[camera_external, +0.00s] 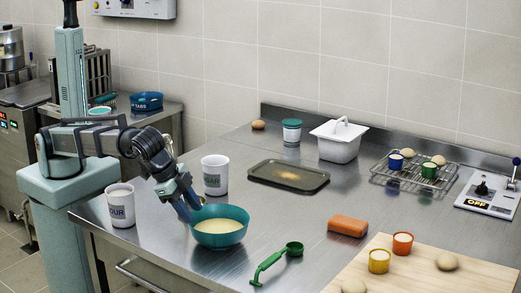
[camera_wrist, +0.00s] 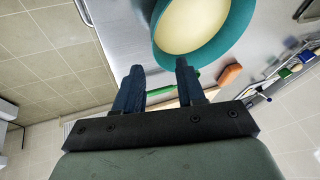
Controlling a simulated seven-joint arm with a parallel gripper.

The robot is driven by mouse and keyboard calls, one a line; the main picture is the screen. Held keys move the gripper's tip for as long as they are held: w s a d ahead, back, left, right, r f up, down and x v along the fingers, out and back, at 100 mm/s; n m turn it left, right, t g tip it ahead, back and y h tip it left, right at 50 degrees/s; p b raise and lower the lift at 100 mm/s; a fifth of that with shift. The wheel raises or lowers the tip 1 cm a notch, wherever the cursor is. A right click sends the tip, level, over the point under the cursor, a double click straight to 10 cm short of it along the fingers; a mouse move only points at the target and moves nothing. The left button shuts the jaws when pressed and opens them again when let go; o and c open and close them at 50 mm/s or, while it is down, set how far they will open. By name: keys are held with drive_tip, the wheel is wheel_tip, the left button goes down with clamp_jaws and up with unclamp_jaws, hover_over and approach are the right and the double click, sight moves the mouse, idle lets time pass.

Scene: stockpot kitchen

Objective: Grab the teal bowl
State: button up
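The teal bowl (camera_external: 219,239) stands upright on the steel counter near its front edge and holds pale yellow contents. In the wrist view the bowl (camera_wrist: 215,56) fills the upper middle and is cut off by the top edge. My gripper (camera_external: 188,207) reaches down at the bowl's left rim. In the wrist view my gripper (camera_wrist: 159,68) has two dark blue fingers spread apart with nothing held between them. The right fingertip lies close to or over the bowl's rim, and the left fingertip is outside it. I cannot tell whether they touch.
White cups (camera_external: 214,175) and (camera_external: 121,206) stand behind and left of the bowl. A green scoop (camera_external: 272,262) lies to its right. A dark tray (camera_external: 289,178), an orange block (camera_external: 348,226) and a wooden board (camera_external: 425,268) lie farther right. The counter's middle is clear.

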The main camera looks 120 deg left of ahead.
approach(213, 246)
drive_tip(key=shift+w+a+f, duration=0.25)
drive_tip(key=shift+a+f, duration=0.55)
drive_tip(key=shift+f, duration=0.25)
drive_tip(key=shift+d+x, duration=0.1)
drive_tip(key=shift+x, duration=1.2)
drive_tip(key=shift+d+x, duration=0.15)
drive_tip(key=shift+x, duration=1.15)
clamp_jaws()
